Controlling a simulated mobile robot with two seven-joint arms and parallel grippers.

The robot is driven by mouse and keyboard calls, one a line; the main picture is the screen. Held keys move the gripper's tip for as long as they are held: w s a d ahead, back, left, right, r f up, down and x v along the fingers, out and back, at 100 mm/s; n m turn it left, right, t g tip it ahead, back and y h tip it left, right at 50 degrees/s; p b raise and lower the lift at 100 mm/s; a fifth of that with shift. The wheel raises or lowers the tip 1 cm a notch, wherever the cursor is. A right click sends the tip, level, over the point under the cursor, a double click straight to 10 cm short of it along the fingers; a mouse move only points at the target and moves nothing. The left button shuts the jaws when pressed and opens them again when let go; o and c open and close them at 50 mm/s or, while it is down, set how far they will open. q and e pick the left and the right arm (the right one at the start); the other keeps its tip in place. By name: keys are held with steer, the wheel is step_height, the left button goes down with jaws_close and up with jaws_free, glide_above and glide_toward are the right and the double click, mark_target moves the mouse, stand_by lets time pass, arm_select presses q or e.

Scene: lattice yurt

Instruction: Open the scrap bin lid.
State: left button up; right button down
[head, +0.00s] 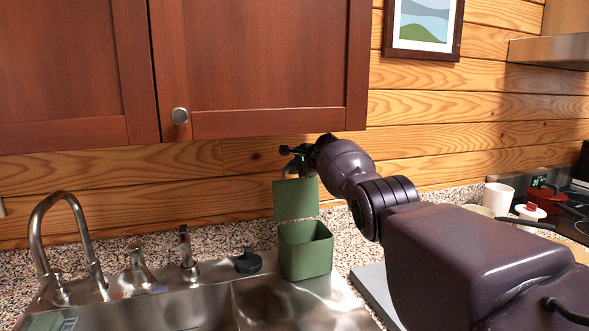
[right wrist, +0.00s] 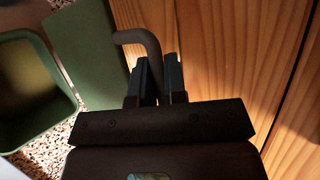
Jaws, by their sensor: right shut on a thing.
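The green scrap bin (head: 306,255) stands at the back of the sink, to the right of the taps, with its mouth open. Its green lid (head: 295,199) stands about upright above the bin's back edge. My right gripper (head: 295,160) is at the lid's top edge, just below the cabinet. In the right wrist view my right gripper (right wrist: 158,80) is shut on the lid's curved grey handle (right wrist: 139,37). The lid (right wrist: 88,52) and the open bin (right wrist: 38,85) show to the left there. My left gripper is not in view.
The wooden wall cabinet (head: 262,70) hangs close above my right gripper, and the plank wall is behind it. The steel sink (head: 200,312) with its tap (head: 62,200) lies to the left.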

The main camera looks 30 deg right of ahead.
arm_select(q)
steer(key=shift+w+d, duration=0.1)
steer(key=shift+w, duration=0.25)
arm_select(e)
steer(key=shift+w+d, duration=0.1)
steer(key=shift+w, duration=0.25)
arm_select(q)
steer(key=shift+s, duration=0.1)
arm_select(e)
steer(key=c, duration=1.2)
jaws_free()
steer(key=shift+f, duration=0.1)
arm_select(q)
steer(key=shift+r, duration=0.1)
